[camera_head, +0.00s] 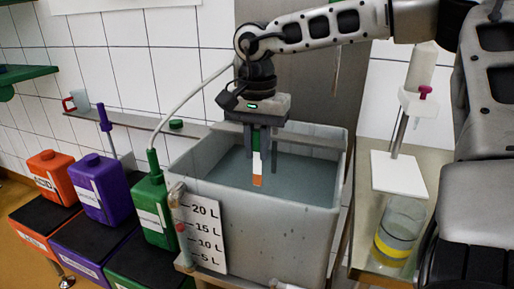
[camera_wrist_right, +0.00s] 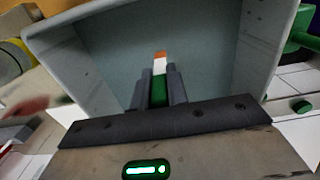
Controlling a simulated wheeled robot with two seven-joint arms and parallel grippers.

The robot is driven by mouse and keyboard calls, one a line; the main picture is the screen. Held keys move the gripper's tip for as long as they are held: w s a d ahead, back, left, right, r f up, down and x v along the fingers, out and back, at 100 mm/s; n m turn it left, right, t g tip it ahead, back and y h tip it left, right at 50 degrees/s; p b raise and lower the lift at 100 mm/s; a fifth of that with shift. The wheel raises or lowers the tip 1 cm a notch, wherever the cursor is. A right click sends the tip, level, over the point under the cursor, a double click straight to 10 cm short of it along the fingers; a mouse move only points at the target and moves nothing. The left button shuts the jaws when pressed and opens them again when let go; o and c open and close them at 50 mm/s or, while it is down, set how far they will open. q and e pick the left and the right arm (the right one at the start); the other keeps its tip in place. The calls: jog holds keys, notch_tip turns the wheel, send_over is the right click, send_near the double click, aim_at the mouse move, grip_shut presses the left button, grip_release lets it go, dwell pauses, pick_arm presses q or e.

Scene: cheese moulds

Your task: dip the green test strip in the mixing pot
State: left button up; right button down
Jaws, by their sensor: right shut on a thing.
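The green test strip (camera_head: 257,165) hangs upright, with a green upper part, a white middle and an orange lower end. My right gripper (camera_head: 263,150) is shut on its green part. In the right wrist view, the strip (camera_wrist_right: 160,66) sticks out between the fingers of the gripper (camera_wrist_right: 159,80). The mixing pot (camera_head: 275,225) is a large grey square tub holding grey-blue liquid (camera_head: 215,168). The strip is inside the rim outline, over the liquid; I cannot tell whether the orange end touches it. My left gripper is out of view.
Orange (camera_head: 53,178), purple (camera_head: 100,187) and green (camera_head: 153,208) canisters stand on boxes left of the pot. A litre scale (camera_head: 205,238) is at its front left.

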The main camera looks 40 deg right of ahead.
aim_at(257, 130)
notch_tip(257, 130, up, 4)
jog(key=p, duration=0.2)
jog(key=shift+p, duration=0.3)
jog(key=shift+r+p, duration=0.35)
jog(key=shift+r, duration=0.05)
notch_tip(257, 130, up, 2)
jog(key=shift+r+p, duration=0.25)
jog(key=shift+p, duration=0.75)
notch_tip(257, 130, up, 2)
jog(key=shift+r+p, duration=0.1)
jog(key=shift+p, duration=0.8)
jog(key=shift+r, duration=0.15)
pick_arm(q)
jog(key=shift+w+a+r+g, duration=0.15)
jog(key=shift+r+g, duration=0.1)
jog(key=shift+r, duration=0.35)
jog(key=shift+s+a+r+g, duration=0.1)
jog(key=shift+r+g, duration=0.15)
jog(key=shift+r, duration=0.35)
